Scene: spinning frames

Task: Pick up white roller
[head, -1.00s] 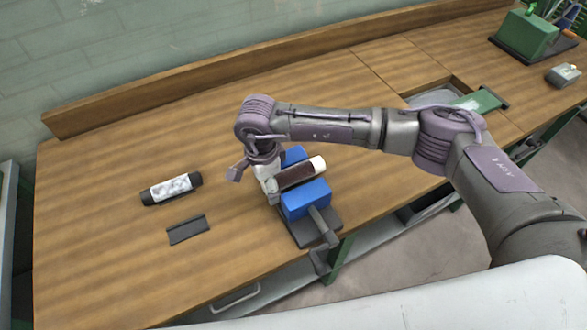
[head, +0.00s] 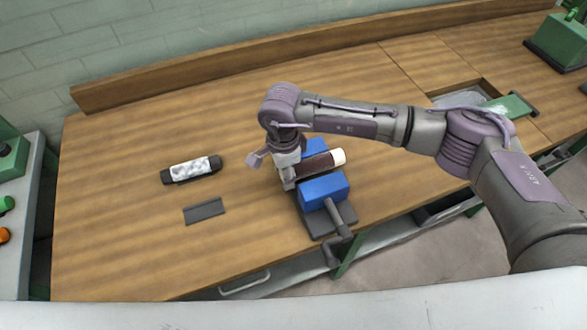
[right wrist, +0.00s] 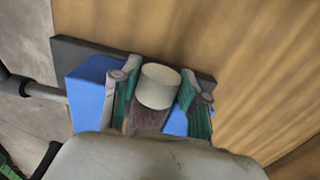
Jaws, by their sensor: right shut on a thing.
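A dark brown roller with white ends (head: 320,164) lies in the blue vise (head: 325,190), near the table's front edge. My right gripper (head: 287,178) is at the roller's left end and shut on it. The right wrist view shows the two green-padded fingers (right wrist: 158,78) on either side of the white end (right wrist: 160,86), with the blue vise jaws (right wrist: 88,95) around the roller. A second roller with a white marbled middle and black ends (head: 192,169) lies on the table to the left, apart from my gripper. My left gripper is not in view.
A dark flat plate (head: 205,211) lies on the wooden table (head: 120,240) below the marbled roller. The vise handle (head: 337,220) sticks out over the front edge. A green-handled item (head: 512,107) is by a recess at right. The table's left part is mostly clear.

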